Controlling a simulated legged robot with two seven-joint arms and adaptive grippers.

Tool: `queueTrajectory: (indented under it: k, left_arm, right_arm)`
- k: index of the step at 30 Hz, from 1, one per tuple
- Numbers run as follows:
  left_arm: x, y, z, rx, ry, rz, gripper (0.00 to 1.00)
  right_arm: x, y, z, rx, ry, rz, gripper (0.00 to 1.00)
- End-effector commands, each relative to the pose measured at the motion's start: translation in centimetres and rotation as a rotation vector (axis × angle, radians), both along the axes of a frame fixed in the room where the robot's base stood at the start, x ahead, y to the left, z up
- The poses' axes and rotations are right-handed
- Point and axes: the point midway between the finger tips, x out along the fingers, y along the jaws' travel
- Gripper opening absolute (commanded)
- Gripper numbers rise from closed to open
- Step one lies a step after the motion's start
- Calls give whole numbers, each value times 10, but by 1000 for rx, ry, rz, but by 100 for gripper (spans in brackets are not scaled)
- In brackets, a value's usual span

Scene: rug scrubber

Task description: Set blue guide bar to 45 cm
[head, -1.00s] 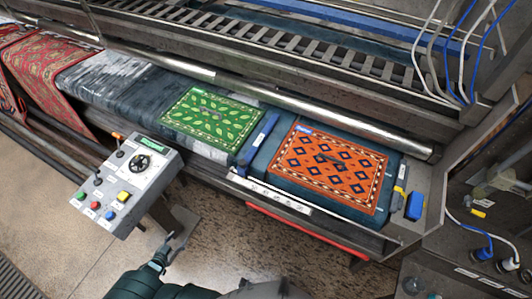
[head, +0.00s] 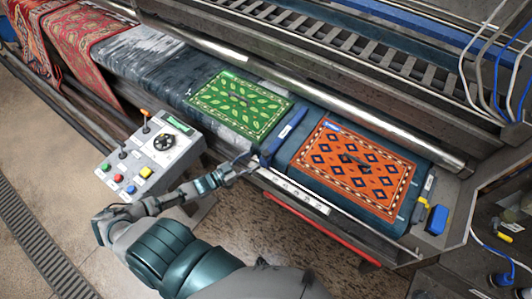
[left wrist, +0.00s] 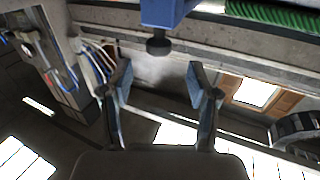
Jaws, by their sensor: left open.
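The blue guide bar (head: 284,138) lies across the machine's bed between a green rug and an orange rug. In the left wrist view its blue end (left wrist: 170,12) shows at the top, with a dark round knob (left wrist: 158,46) below it. A white scale strip (head: 294,190) runs along the front edge; its marks are too small to read. My left gripper (head: 246,162) is close to the bar's near end. In the left wrist view my gripper (left wrist: 158,76) is open and empty, the knob just beyond and between its fingertips. My right gripper is not in view.
The green leaf-patterned rug (head: 238,105) lies left of the bar and the orange diamond-patterned rug (head: 352,168) right of it. A control box (head: 150,158) stands left of my arm. A red bar (head: 318,228) runs below the scale. A blue block (head: 437,219) sits at the right end.

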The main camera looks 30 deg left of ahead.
Motion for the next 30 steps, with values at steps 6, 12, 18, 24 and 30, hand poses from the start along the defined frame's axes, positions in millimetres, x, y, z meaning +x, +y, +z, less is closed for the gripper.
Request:
queueTrajectory:
  k: [6,12,18,24,30]
  left_arm:
    - [41,-22,2,0,-4,0,60]
    - [59,-34,1,3,0,0,60]
    - [63,-34,0,2,1,0,60]
    - [63,-32,0,0,1,0,47]
    - [63,-32,0,0,1,0,0]
  right_arm:
    - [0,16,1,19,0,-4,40]
    - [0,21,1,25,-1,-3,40]
    - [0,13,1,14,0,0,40]
    - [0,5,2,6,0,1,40]
    - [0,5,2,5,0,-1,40]
